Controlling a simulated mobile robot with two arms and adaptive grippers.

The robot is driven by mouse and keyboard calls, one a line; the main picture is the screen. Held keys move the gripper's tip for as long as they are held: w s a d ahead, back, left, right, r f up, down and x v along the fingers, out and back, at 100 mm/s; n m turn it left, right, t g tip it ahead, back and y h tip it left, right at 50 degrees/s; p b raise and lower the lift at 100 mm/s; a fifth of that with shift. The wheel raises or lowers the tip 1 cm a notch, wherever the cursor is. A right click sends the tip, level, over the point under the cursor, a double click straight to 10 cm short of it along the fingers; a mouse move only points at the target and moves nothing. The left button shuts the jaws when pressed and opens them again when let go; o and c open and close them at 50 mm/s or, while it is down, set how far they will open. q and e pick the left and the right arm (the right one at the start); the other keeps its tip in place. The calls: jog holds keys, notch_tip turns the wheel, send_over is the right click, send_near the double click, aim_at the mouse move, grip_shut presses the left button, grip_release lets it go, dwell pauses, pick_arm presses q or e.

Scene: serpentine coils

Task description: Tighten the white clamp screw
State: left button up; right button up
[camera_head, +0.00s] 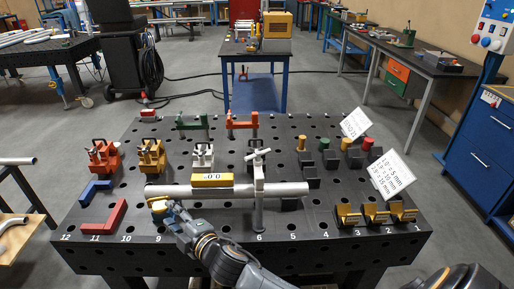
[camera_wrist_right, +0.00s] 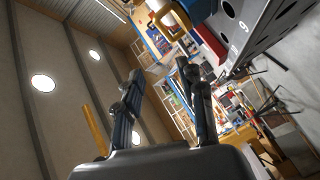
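A pale clamp post (camera_head: 258,205) stands upright at the front of the dark table, across the long grey tube (camera_head: 290,189). A white toggle clamp (camera_head: 203,158) stands behind the tube, left of the post. My right gripper (camera_head: 166,208) is at the tube's left end, well left of the post and its screw. In the right wrist view its two fingers (camera_wrist_right: 160,100) are apart with nothing between them. A yellow piece (camera_head: 157,202) is close to the fingertips. My left gripper does not show.
A yellow gauge (camera_head: 212,180) reading 0.0 is at the tube. Red (camera_head: 103,157) and orange (camera_head: 151,157) clamps stand left, with blue and red angle pieces before them. Colour-topped pegs and yellow-faced blocks (camera_head: 376,214) stand right. The table's front strip is mostly clear.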

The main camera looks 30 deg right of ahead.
jog(key=w+a+r+n+g+y, duration=0.1)
jog(key=w+a+r+n+y, duration=0.2)
jog(key=a+r+n+y, duration=0.85)
notch_tip(320, 180, up, 13)
jog(key=n+g+h, duration=1.5)
jog(key=n+h, duration=0.1)
jog(key=n, duration=1.3)
send_over(258, 152)
jog(key=shift+y, duration=0.25)
notch_tip(258, 152, down, 14)
jog(key=p, duration=0.3)
jog(key=shift+s, duration=0.1)
